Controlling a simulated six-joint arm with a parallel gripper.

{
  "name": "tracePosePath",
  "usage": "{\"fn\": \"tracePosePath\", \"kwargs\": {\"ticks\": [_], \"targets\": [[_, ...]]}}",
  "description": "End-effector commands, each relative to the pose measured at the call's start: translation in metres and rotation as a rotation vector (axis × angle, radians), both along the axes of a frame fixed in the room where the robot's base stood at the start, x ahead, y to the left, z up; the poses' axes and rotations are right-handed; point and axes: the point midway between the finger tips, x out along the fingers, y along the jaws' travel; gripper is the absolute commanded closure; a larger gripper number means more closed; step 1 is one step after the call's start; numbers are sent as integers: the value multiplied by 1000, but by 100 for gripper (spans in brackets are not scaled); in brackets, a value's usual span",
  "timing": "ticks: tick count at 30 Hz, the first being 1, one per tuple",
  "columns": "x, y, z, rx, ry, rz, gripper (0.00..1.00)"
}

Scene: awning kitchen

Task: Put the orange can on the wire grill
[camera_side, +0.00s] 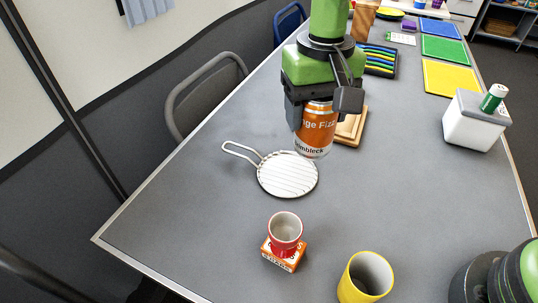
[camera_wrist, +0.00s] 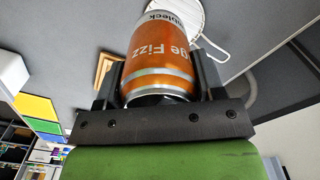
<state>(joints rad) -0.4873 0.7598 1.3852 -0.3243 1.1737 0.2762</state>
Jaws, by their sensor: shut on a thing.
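The orange can (camera_side: 317,128), with white lettering, is held upright in my gripper (camera_side: 322,108), which is shut around its upper part. In the wrist view the can (camera_wrist: 158,52) sits between the two dark fingers of my gripper (camera_wrist: 160,85). The wire grill (camera_side: 287,175) is a round, pale, ribbed disc with a looped handle, lying on the grey table. The can is above the table, just behind and to the right of the grill in the side view. The grill also shows in the wrist view (camera_wrist: 183,14), partly hidden behind the can.
A wooden board (camera_side: 351,127) lies behind the can. A red cup (camera_side: 285,230) stands on a small orange box (camera_side: 283,257) in front of the grill. A yellow cup (camera_side: 365,277) stands front right. A white container (camera_side: 474,122) is at right. The table left of the grill is clear.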

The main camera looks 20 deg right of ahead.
Motion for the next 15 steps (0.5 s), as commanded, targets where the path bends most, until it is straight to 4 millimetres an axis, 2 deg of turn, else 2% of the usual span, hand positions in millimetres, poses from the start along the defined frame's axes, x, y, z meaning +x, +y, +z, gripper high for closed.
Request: {"fn": "tracePosePath", "kwargs": {"ticks": [3, 8, 11, 15], "targets": [[12, 13, 2, 3, -2, 25, 71], [18, 22, 3, 6, -1, 42, 71], [19, 23, -9, 4, 4, 45, 71], [19, 23, -37, 4, 4, 44, 71]]}}
